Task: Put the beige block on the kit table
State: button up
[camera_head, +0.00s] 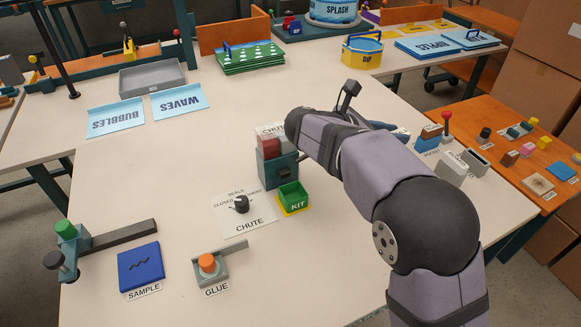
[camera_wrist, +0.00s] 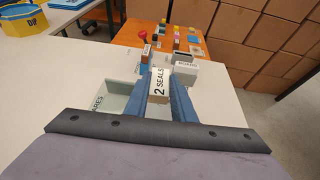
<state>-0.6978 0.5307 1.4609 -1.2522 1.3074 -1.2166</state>
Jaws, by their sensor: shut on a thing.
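A pale beige block (camera_wrist: 159,85) marked "2 SEALS" sits between the two blue fingers of my gripper (camera_wrist: 164,92) in the wrist view. My gripper is shut on it, above the white table. In the head view my arm hides most of the gripper and the held block. The orange table (camera_head: 468,103) stands at the right with several small parts on it; it shows at the top of the wrist view (camera_wrist: 214,60). Which table is the kit table is not marked.
A pale bin (camera_wrist: 113,96) with a partly hidden label lies left of my fingers. Light boxes (camera_head: 453,172) stand by the white table's right edge, near a red-knobbed post (camera_head: 446,117). The chute unit (camera_head: 281,165) stands left of my arm.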

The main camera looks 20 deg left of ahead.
jog(key=s+a+r+n+y+p, duration=0.1)
jog(key=s+a+r+p, duration=0.1)
jog(key=a+r+p, duration=0.35)
jog(key=p, duration=1.3)
send_over(352, 212)
notch_tip(352, 212, down, 8)
jog(key=shift+m+h, duration=0.6)
jog(key=shift+f, duration=0.15)
jog(key=shift+f+p, duration=0.6)
jog(key=shift+f, duration=4.25)
jog(key=shift+f, duration=0.1)
